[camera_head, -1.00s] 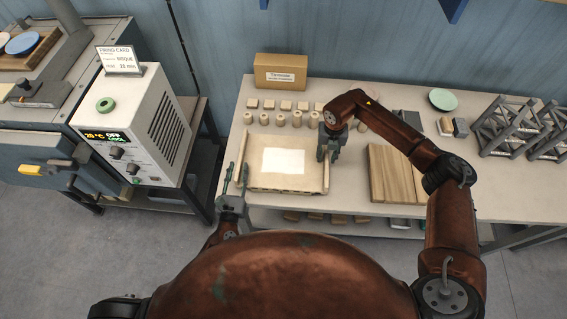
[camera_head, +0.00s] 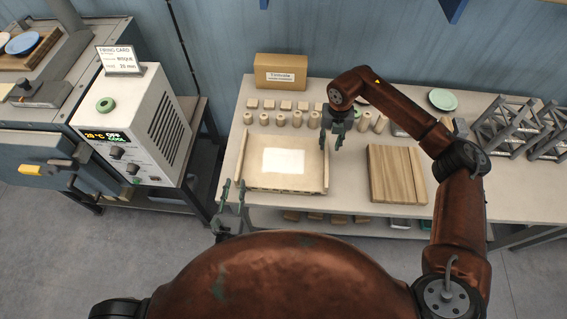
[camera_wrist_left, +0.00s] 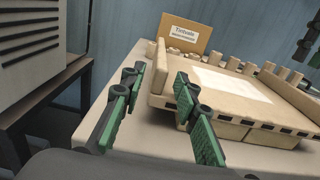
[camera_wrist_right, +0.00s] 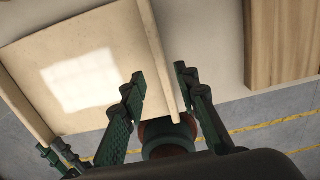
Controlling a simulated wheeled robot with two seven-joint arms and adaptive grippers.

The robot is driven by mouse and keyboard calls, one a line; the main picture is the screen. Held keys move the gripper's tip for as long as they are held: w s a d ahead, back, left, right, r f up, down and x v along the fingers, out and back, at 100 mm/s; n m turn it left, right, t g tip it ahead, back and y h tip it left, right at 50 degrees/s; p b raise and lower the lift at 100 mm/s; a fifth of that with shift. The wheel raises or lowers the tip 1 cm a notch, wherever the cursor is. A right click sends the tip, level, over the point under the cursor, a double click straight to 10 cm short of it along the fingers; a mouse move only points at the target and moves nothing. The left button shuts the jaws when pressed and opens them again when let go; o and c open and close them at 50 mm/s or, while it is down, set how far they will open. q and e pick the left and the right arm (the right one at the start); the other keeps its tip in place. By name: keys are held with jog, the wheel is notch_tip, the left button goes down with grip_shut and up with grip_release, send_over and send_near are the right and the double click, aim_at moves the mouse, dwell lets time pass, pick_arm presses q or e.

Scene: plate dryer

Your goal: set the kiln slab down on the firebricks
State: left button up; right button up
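The kiln slab (camera_head: 260,182) is a flat beige plate with a white rectangle on top and a raised rail along each side. In the left wrist view the slab (camera_wrist_left: 255,112) lies level, with its front edge over pale firebricks (camera_wrist_left: 232,132) that appear to bear it. My left gripper (camera_head: 233,184) is open and empty at the slab's near left corner; its fingers (camera_wrist_left: 158,75) point toward the left rail. My right gripper (camera_head: 330,145) is open above the right rail, which shows between its fingers (camera_wrist_right: 160,75). The firebricks are mostly hidden under the slab.
A cardboard box (camera_head: 281,72), small tiles and several cylinders (camera_head: 281,119) stand behind the slab. A wooden board (camera_head: 391,174) lies to the right, and dark lattice frames (camera_head: 510,128) stand farther right. A white controller box (camera_head: 135,125) is at left.

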jog(key=shift+r, duration=1.55)
pick_arm(q)
jog(key=shift+s, duration=0.1)
jog(key=s+b, duration=0.1)
jog(key=s, duration=0.6)
jog(key=shift+s+a, duration=0.35)
jog(key=shift+s, duration=0.05)
pick_arm(e)
jog(key=shift+f, duration=0.65)
